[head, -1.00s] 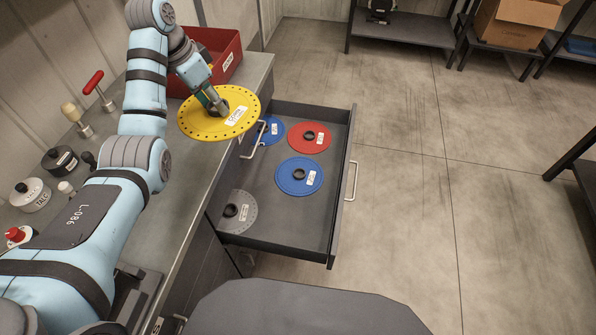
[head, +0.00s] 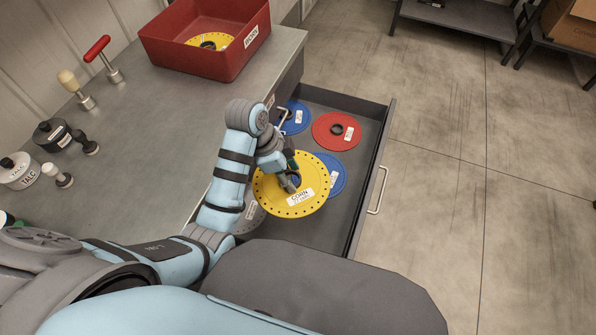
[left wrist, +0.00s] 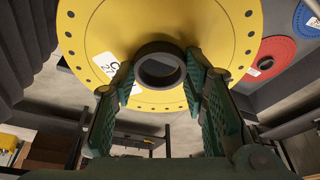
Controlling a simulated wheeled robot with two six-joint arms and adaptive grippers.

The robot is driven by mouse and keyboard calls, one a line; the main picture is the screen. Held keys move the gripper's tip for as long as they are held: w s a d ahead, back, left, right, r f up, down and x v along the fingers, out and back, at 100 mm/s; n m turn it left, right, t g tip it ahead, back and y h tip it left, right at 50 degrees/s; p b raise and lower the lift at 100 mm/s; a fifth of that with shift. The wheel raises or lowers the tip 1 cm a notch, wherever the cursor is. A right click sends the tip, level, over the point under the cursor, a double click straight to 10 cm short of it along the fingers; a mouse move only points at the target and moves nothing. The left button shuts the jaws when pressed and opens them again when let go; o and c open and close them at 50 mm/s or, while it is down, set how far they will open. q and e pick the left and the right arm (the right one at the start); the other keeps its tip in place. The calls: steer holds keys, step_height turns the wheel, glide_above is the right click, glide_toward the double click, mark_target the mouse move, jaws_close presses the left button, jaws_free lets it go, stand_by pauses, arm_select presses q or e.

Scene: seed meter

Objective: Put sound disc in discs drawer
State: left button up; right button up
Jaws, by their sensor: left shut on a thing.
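A yellow disc (head: 276,193) with a ring of small holes and a white label hangs from my left gripper (head: 290,182), over the open discs drawer (head: 340,222). In the left wrist view, the gripper (left wrist: 163,80) is shut on the dark hub ring in the middle of the yellow disc (left wrist: 215,25). The disc hides part of a blue disc (head: 336,172) in the drawer. A red disc (head: 326,130), another blue disc (head: 297,112) and a partly hidden grey disc (head: 250,217) also lie in the drawer. My right gripper is not in view.
A red bin (head: 190,60) on the bench holds another yellow disc (head: 207,41). Hand tools and talc jars (head: 18,172) stand at the bench's left. A looped handle (head: 380,192) sticks out from the drawer's front.

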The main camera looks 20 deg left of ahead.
mark_target(292, 201)
arm_select(q)
steer(key=shift+m, duration=0.4)
steer(key=s+f, duration=0.1)
steer(key=s+d+f, duration=0.1)
steer(key=s, duration=0.1)
steer(key=s+d+f, duration=0.1)
steer(key=shift+s+d+b, duration=0.1)
steer(key=shift+s+b, duration=0.25)
steer(key=shift+s, duration=0.05)
steer(key=f+b, duration=0.2)
steer(key=f, duration=0.4)
steer(key=w+f+b, duration=0.1)
steer(key=f+b, duration=0.2)
steer(key=f, duration=0.4)
steer(key=f+b, duration=0.2)
steer(key=f, duration=0.5)
steer(key=shift+w+f, duration=0.1)
steer(key=shift+w, duration=0.3)
steer(key=shift+f, duration=0.25)
steer(key=shift+r, duration=0.1)
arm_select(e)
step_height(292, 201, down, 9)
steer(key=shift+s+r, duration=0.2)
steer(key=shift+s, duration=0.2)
arm_select(q)
steer(key=o, duration=1.2)
